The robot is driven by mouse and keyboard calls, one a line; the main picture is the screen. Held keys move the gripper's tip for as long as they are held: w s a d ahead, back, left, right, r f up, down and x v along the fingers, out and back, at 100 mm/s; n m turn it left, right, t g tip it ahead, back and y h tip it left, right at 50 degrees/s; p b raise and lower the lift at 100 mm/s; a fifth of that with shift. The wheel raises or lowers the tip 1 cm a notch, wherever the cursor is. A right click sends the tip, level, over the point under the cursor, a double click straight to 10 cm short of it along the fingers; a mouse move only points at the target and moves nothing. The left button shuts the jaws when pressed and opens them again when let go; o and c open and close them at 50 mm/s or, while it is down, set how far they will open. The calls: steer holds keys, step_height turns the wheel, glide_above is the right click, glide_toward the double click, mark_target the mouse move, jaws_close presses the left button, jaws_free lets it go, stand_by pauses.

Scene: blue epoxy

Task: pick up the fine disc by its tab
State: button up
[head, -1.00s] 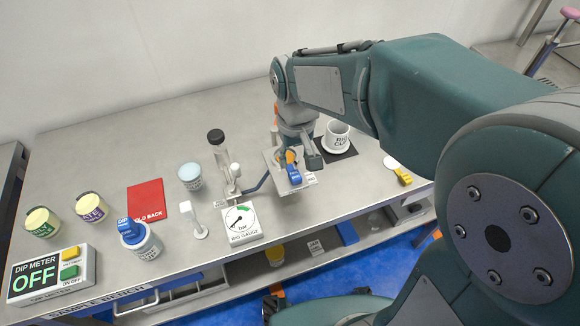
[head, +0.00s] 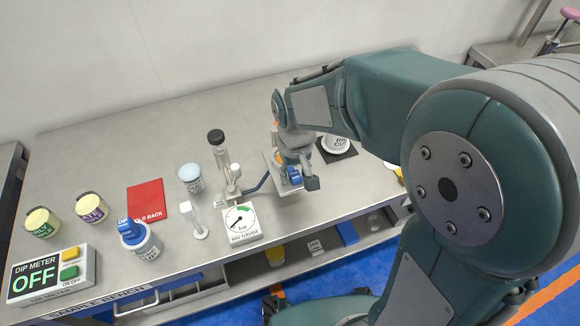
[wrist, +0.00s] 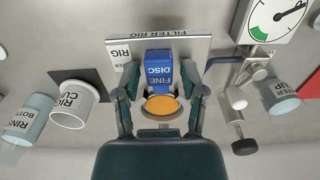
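The fine disc shows in the wrist view as an orange round face (wrist: 161,105) with a blue tab (wrist: 158,70) lettered FINE DISC. It is at the filter rig's pale plate (wrist: 195,47). In the head view the blue tab (head: 295,176) shows just below my gripper (head: 297,172), and the disc's round part is mostly hidden. My gripper (wrist: 160,76) is open, with one finger on each side of the tab. Gaps show between the fingers and the tab in the wrist view. I cannot tell the height of the fingertips above the plate.
The rig cup (head: 337,144) stands on a black mat, partly behind my arm. The rig gauge (head: 241,224) and a clamp post with a black knob (head: 216,137) stand left of the rig. A rinse bottle (wrist: 25,122) shows at left in the wrist view.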

mark_target(295, 175)
jaws_close()
steer(key=shift+r, duration=0.1)
steer(key=shift+r, duration=2.4)
